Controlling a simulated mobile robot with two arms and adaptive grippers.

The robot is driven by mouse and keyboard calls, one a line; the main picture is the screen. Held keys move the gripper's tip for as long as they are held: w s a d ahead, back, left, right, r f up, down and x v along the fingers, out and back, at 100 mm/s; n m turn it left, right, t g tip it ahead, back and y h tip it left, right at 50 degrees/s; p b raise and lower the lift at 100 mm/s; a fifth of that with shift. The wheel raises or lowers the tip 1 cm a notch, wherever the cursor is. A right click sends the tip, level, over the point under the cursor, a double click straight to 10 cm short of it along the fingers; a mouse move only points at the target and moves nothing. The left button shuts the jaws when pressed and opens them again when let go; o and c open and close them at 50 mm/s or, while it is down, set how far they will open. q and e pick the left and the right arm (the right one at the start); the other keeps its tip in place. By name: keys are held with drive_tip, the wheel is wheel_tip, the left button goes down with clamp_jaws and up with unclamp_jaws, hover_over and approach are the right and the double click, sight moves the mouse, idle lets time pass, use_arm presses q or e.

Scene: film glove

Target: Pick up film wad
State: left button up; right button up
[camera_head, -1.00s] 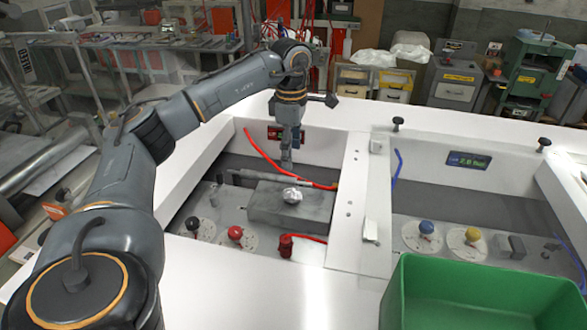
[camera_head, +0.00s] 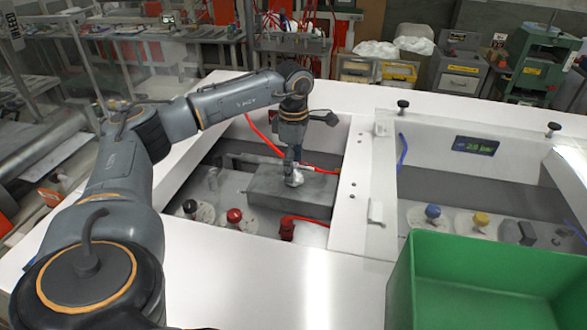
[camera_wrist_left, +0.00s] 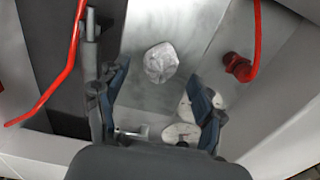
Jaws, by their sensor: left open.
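The film wad (camera_head: 296,179) is a small crumpled, silvery-white lump on top of a grey metal block (camera_head: 265,192) inside the left recess of the white housing. In the left wrist view the wad (camera_wrist_left: 160,62) shows whole, just ahead of and between the spread fingertips, with no visible contact. My left gripper (camera_head: 292,168) points down above the wad and partly hides it in the head view. The left gripper also shows in the wrist view (camera_wrist_left: 159,74), open and empty. My right gripper is not in view.
Red hose (camera_head: 254,132) runs behind the block. A red fitting (camera_head: 287,229), a red knob (camera_head: 234,215) and a black knob (camera_head: 190,206) stand in front of it. White walls rim the recess. A green bin (camera_head: 440,248) stands at the lower right.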

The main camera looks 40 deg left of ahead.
use_arm(q)
wheel_tip(320, 180, down, 3)
drive_tip(key=shift+s+b, duration=0.1)
drive_tip(key=shift+b, duration=0.6)
drive_tip(key=shift+f, duration=0.1)
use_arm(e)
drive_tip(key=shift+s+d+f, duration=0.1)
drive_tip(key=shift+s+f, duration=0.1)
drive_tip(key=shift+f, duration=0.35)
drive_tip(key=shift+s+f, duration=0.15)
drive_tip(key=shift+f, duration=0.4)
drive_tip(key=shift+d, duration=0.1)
use_arm(q)
drive_tip(key=c, duration=0.9)
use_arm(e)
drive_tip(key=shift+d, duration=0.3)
use_arm(q)
drive_tip(key=shift+r, duration=0.2)
drive_tip(key=shift+c, duration=0.2)
